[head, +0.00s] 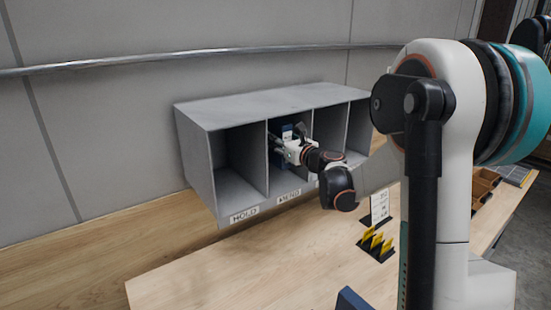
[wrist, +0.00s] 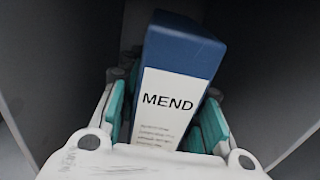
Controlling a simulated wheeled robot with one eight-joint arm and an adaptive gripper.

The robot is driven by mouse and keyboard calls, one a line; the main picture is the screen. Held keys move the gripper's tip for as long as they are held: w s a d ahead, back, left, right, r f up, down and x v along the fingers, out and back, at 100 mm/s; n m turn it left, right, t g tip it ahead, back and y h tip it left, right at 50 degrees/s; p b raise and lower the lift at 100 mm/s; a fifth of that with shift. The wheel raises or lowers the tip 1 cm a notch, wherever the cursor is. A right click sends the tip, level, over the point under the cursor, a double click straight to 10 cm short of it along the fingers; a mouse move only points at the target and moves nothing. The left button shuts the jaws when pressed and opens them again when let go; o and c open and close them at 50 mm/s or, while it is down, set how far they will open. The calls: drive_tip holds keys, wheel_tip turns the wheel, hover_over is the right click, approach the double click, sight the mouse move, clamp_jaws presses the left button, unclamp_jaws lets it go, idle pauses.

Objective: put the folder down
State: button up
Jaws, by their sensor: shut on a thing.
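A blue folder (wrist: 183,50) with a white label reading MEND shows in the wrist view, upright and leaning a little to the right. My gripper (wrist: 165,125) is shut on it, with a teal-lined finger on each side. In the head view my gripper (head: 288,143) is inside the shelf compartment above the MEND tag (head: 289,196), and part of the folder (head: 287,132) shows there. The grey shelf unit (head: 215,115) has several open compartments. The folder's lower end is hidden, so I cannot tell whether it touches the compartment floor.
The compartment tagged HOLD (head: 240,170), left of my gripper, looks empty. Grey dividers stand close on both sides of my gripper. A white card (head: 380,207) and several yellow pieces (head: 375,243) stand on the wooden table (head: 240,270). The table's front left is clear.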

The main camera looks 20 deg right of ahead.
sight(275, 157)
drive_tip(key=f, duration=0.3)
drive_tip(key=shift+w+f, duration=0.1)
drive_tip(key=shift+w, duration=0.15)
drive_tip(key=shift+w+f+b, duration=0.15)
drive_tip(key=shift+f+b, duration=0.15)
drive_tip(key=shift+f, duration=0.7)
drive_tip(key=shift+w+f+b, duration=0.1)
drive_tip(key=shift+f+b, duration=0.15)
drive_tip(key=shift+f, duration=0.7)
drive_tip(key=shift+a, duration=0.1)
drive_tip(key=shift+s+r, duration=0.1)
drive_tip(key=o, duration=1.2)
drive_tip(key=shift+f, duration=0.2)
drive_tip(key=shift+r, duration=0.1)
